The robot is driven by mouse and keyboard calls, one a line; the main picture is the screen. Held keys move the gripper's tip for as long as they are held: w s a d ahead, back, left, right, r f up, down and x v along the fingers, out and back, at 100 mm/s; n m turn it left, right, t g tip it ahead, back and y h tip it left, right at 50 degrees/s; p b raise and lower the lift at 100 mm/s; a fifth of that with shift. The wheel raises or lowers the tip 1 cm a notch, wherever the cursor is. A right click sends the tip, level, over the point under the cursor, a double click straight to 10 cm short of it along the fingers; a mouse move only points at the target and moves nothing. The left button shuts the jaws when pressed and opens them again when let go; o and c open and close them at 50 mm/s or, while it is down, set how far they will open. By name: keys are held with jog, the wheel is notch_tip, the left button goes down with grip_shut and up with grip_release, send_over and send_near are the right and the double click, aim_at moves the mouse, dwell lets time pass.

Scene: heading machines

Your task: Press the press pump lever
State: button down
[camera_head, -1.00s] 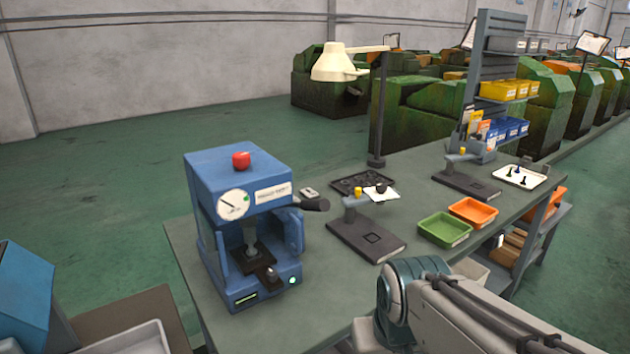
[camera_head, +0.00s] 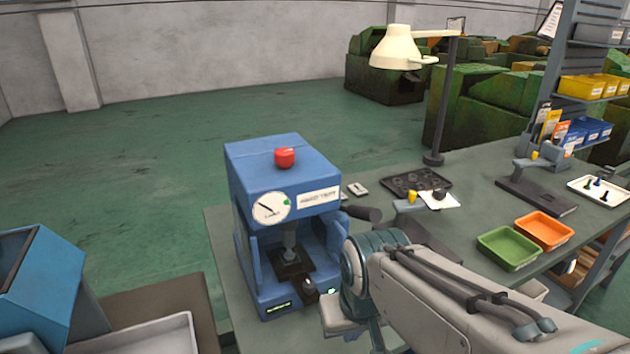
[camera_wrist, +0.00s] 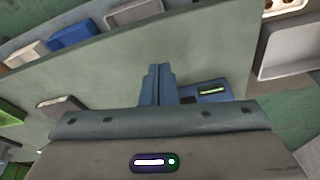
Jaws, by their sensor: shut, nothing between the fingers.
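The blue press (camera_head: 280,225) stands upright on the near left part of the workbench, with a red knob on top, a round gauge and a green-lit display on its base. Its lever, with a dark cylindrical grip (camera_head: 362,213), sticks out to the right from its side, just behind the top of my arm. In the wrist view, my gripper's fingers (camera_wrist: 158,84) are together with nothing between them. The press base (camera_wrist: 208,93) shows just right of them. In the head view my arm is right of the press, and my fingertips cannot be made out.
The workbench (camera_head: 470,200) carries a lamp (camera_head: 400,48), a dark tray (camera_head: 415,182), a green bin (camera_head: 508,247) and an orange bin (camera_head: 543,230). A blue machine (camera_head: 38,285) stands at the lower left with a grey tray (camera_head: 165,335). Green floor lies behind the press.

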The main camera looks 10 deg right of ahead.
jog(key=shift+a, duration=0.1)
jog(key=w+d+r+n+p, duration=0.1)
jog(key=w+d+r+p, duration=0.1)
jog(key=w+r, duration=0.3)
jog(key=w+d+r+n+t+p, duration=0.1)
jog(key=w+r, duration=0.5)
jog(key=r, duration=0.6)
jog(key=w+d+r+n+p, duration=0.1)
jog(key=w+d+r+p, duration=0.2)
jog(key=r, duration=0.6)
jog(key=shift+w+d+r+n+h+p, duration=0.25)
jog(key=shift+w+n+h+p, duration=0.15)
jog(key=shift+w, duration=0.8)
